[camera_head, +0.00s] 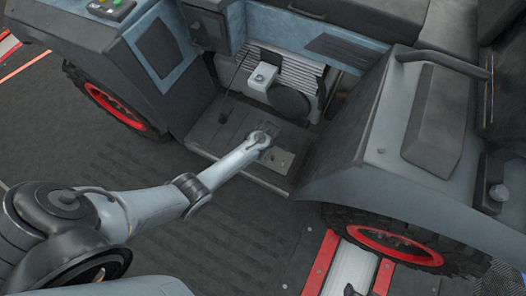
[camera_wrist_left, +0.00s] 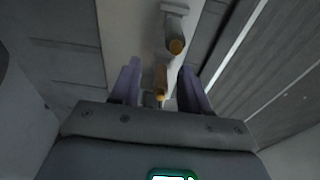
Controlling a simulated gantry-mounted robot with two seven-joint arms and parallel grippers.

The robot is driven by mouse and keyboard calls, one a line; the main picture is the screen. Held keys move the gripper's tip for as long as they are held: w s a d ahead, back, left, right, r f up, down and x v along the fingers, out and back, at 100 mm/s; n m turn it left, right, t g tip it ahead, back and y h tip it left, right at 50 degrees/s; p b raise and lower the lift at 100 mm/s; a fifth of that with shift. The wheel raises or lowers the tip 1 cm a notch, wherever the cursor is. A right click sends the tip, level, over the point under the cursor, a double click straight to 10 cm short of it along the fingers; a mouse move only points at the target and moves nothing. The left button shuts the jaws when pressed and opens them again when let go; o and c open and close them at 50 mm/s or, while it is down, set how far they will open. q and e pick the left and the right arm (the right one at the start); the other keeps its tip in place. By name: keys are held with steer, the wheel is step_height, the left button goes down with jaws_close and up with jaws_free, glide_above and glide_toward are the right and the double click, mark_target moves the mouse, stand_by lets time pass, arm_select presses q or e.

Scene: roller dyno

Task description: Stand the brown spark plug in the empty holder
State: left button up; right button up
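My left gripper (camera_head: 268,154) reaches down over the floor panel of the vehicle's open cab. In the left wrist view its two purple fingers (camera_wrist_left: 161,90) stand apart, with a visible gap between them. A slim piece with a yellow-brown end (camera_wrist_left: 160,83) lies in line with this gap; contact with the fingers does not show. A second pale piece with a round brown end (camera_wrist_left: 176,46) is just beyond it. I cannot tell which is the brown spark plug. The empty holder cannot be made out.
Small dark fittings (camera_head: 281,164) sit on the floor panel beside the gripper. A pedal or lever (camera_head: 224,116) stands to the left. A pale box (camera_head: 263,76) is behind, and a grey fender (camera_head: 375,165) rises to the right.

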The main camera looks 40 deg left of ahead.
arm_select(q)
step_height(320, 180, up, 11)
steer(key=d+p, duration=0.1)
steer(key=p, duration=0.5)
steer(key=shift+w+d+f, duration=0.15)
steer(key=shift+d, duration=0.05)
stand_by(0.5)
